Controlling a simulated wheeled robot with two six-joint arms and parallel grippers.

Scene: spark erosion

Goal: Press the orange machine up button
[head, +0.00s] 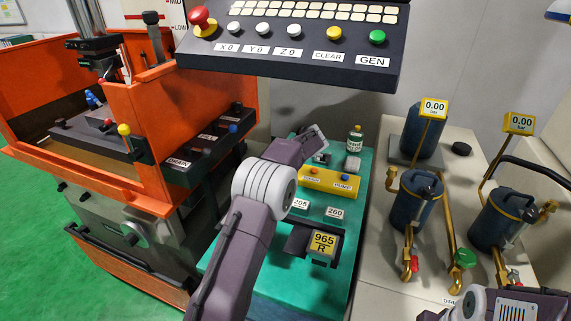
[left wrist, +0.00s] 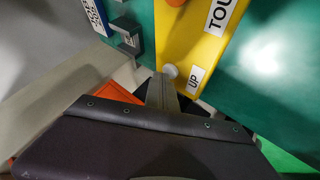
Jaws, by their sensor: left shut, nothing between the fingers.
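A yellow button box (head: 330,182) lies on the green bench top. In the left wrist view the box (left wrist: 190,40) bears a label "UP" beside a round white button (left wrist: 170,71). A label starting "TOU" is further along. My left gripper (left wrist: 162,84) is shut and empty. Its fingertips are right at the white button; I cannot tell whether they touch it. In the head view my left wrist hides the fingers and the box's left end. The orange machine (head: 180,110) stands at the left. My right arm shows at the bottom right corner; its gripper is out of view.
A dark control panel (head: 290,45) with several buttons hangs above the bench. Blue vessels with gauges (head: 410,200) stand on a pale table at the right.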

